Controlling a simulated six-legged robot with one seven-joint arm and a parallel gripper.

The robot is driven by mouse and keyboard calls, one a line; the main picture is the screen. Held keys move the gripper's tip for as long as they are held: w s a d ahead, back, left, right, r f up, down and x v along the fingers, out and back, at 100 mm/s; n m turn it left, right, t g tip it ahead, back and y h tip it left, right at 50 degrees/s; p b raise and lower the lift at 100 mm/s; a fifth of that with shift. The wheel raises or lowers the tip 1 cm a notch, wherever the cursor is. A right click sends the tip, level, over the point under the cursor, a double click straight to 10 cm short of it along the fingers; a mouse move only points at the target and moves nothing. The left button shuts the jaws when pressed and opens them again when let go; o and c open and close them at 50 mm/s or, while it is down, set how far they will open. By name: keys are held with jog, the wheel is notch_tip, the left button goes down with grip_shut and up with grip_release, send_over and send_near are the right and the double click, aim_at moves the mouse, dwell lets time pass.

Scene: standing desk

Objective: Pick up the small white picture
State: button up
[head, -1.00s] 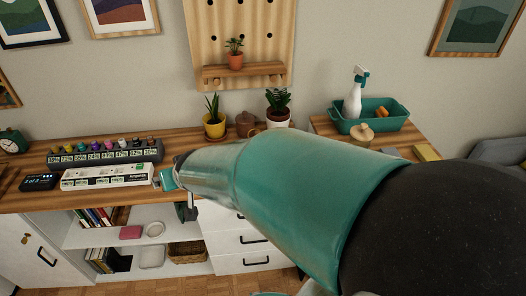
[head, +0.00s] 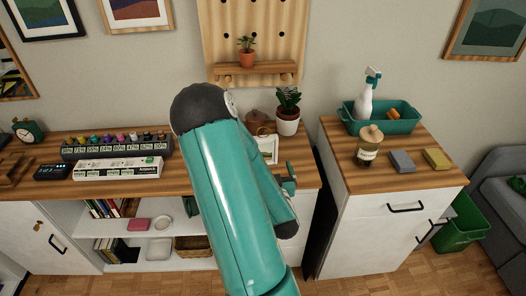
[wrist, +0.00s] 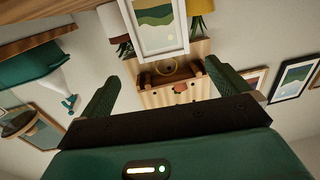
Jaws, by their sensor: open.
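The small white picture (head: 268,148) has a white frame and a green landscape print. It stands on the wooden desk top, partly hidden by my arm in the head view. The wrist view is upside down and shows the picture (wrist: 155,28) at the top, cut off by the frame edge. My gripper (wrist: 161,70) is open and empty, its two green fingers spread wide. The picture appears ahead of the fingertips, between their lines, and apart from them. In the head view my gripper (head: 288,180) is mostly hidden at the desk's front right.
A potted plant (head: 288,112) and a brown pot (head: 256,121) stand behind the picture.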

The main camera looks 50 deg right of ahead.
aim_at(264, 144)
jog(key=x, duration=1.3)
jog(key=shift+w+d, duration=0.15)
jog(key=shift+w, duration=0.2)
jog(key=shift+c, duration=0.2)
jog(key=shift+r, duration=0.1)
jog(key=c, duration=0.7)
